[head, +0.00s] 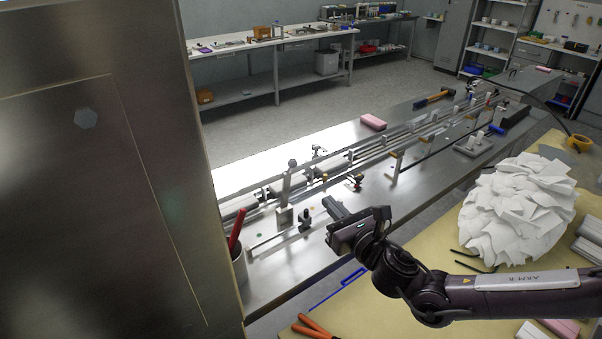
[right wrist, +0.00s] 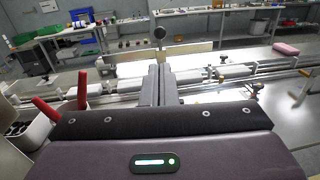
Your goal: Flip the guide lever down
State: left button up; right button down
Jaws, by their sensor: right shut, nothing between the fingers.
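The guide lever (head: 287,183) stands nearly upright on a small pale block beside the rails of the flow wrapper, with a round knob at its top. In the right wrist view the lever (right wrist: 160,48) shows its dark knob straight ahead, beyond my fingertips. My right gripper (head: 331,206) is shut and empty. In the head view it is to the right of the lever and a little lower in the picture, with a visible gap between them. In the right wrist view its fingers (right wrist: 159,72) are together and hide the lever's lower part. My left gripper is not in view.
A large metal cabinet (head: 100,170) fills the left of the head view. A cup with red-handled tools (head: 240,266) stands near the lever. A black knob (head: 305,220) sits on the bench between lever and gripper. A white paper pile (head: 518,210) lies right, above my forearm.

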jog(key=p, duration=0.4)
send_near(295, 165)
jog(key=x, duration=0.5)
jog(key=shift+s, duration=0.1)
jog(key=shift+p+x, duration=0.4)
jog(key=shift+x, duration=0.65)
jog(key=shift+f, duration=0.1)
